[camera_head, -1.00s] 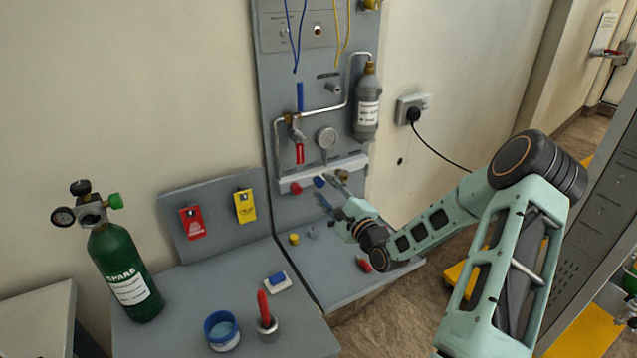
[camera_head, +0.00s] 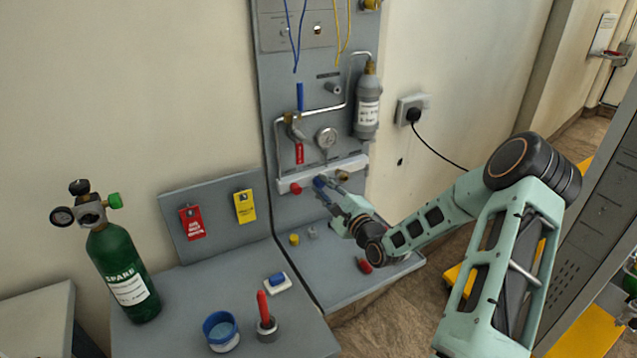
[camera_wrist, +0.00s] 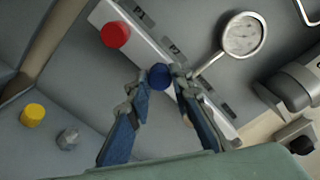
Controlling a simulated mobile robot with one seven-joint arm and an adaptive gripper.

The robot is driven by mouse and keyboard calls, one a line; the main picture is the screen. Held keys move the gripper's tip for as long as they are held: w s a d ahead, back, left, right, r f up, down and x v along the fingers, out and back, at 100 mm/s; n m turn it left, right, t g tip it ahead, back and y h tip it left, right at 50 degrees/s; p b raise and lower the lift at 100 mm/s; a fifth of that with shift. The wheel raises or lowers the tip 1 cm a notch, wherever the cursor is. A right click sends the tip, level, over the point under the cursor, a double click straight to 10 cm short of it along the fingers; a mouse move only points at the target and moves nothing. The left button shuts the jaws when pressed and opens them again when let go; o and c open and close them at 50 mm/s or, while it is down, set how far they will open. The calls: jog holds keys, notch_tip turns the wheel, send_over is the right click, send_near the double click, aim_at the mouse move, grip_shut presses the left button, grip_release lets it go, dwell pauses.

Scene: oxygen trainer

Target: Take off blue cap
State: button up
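The blue cap (camera_head: 320,182) is on the pale manifold bar (camera_head: 350,163) low on the grey panel, at the port marked P2 in the wrist view. My gripper (camera_head: 331,186) is at the bar, its fingers reaching to the cap from the lower right. In the wrist view the round blue cap (camera_wrist: 160,76) lies between the two fingertips of my gripper (camera_wrist: 161,78). The fingers are apart, with a small gap on the left side of the cap. On the right side I cannot tell whether the finger touches it.
A red cap (camera_wrist: 116,35) sits beside the blue one on the bar. A gauge (camera_wrist: 243,35) stands close to the right finger. A yellow cap (camera_wrist: 33,115) and a grey fitting (camera_wrist: 68,138) are on the shelf below. A green cylinder (camera_head: 122,272) stands at left.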

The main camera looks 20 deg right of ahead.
grip_shut()
jog(key=shift+f+n+b, duration=0.15)
jog(key=shift+n+b, duration=1)
jog(key=shift+n, duration=0.65)
jog(key=shift+n+b, duration=1.1)
jog(key=shift+n, duration=0.6)
